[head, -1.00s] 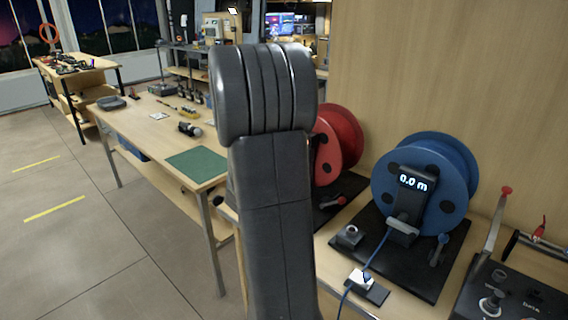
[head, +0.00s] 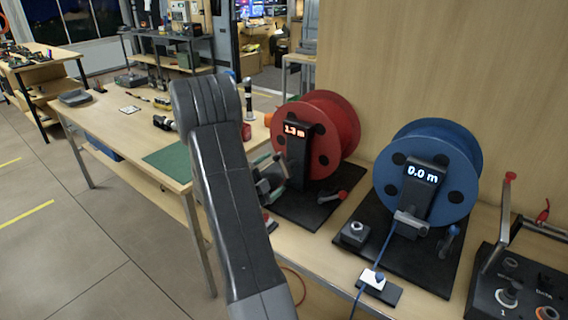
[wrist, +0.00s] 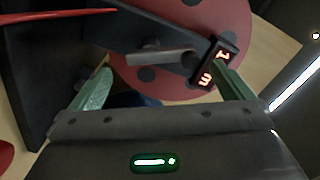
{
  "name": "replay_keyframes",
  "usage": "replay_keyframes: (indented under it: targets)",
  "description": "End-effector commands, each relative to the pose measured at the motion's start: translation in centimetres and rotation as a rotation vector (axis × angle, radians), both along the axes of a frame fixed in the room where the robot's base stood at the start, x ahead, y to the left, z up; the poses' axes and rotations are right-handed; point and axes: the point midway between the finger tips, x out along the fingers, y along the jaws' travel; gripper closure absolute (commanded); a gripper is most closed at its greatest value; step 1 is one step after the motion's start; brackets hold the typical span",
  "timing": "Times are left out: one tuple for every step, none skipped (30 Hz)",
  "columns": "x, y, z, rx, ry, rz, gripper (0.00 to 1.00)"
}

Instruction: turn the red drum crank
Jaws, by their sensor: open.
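The red drum (head: 335,125) stands on a black base plate (head: 300,212) on the bench, its display (head: 295,130) reading 1.3 m. My gripper (head: 270,178) is in front of the drum's left side, partly hidden by my arm and left of the crank. In the wrist view my gripper (wrist: 162,66) is open, its green fingers apart. A grey bar (wrist: 160,57) on the drum's front shows between them; I cannot tell whether they touch it. The drum face (wrist: 165,85) lies behind.
A blue drum (head: 430,165) with its own crank (head: 447,243) and a 0.0 m display stands to the right. A control box (head: 520,290) with a lever is at far right. A wooden table (head: 130,150) with a green mat stands left; a wooden wall rises behind the drums.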

Motion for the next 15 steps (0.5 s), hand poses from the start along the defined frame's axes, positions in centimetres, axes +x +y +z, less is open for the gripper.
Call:
replay_keyframes:
  targets:
    - [0.9, -0.8, 0.2, 0.0, 0.0, -0.004, 0.0]
    - [1.4, -1.2, 0.2, 0.0, 0.001, -0.003, 0.0]
    - [2.1, -1.6, 0.2, 0.0, 0.0, -0.004, 0.0]
    - [2.5, -2.0, 0.2, 0.0, 0.0, -0.003, 0.0]
    - [3.0, -2.2, 0.2, -0.001, 0.001, -0.001, 0.0]
    - [3.5, -2.6, 0.1, -0.001, 0.001, -0.002, 0.0]
    - [3.8, -2.9, 0.1, -0.001, 0.001, -0.002, 0.0]
    - [4.1, -3.1, 0.1, -0.001, 0.001, -0.001, 0.0]
    - [4.5, -3.3, 0.1, -0.001, 0.001, 0.0, 0.0]
    - [4.8, -3.5, 0.1, 0.0, 0.0, 0.0, 0.0]
    - [5.0, -3.7, 0.1, -0.001, 0.001, 0.0, 0.0]
    - [5.2, -3.8, 0.1, -0.001, 0.001, 0.001, 0.0]
    - [5.4, -3.9, 0.0, -0.001, 0.001, 0.001, 0.0]
    - [5.4, -4.0, 0.0, -0.001, 0.001, 0.001, 0.0]
    - [5.5, -4.0, 0.0, -0.001, 0.001, 0.001, 0.0]
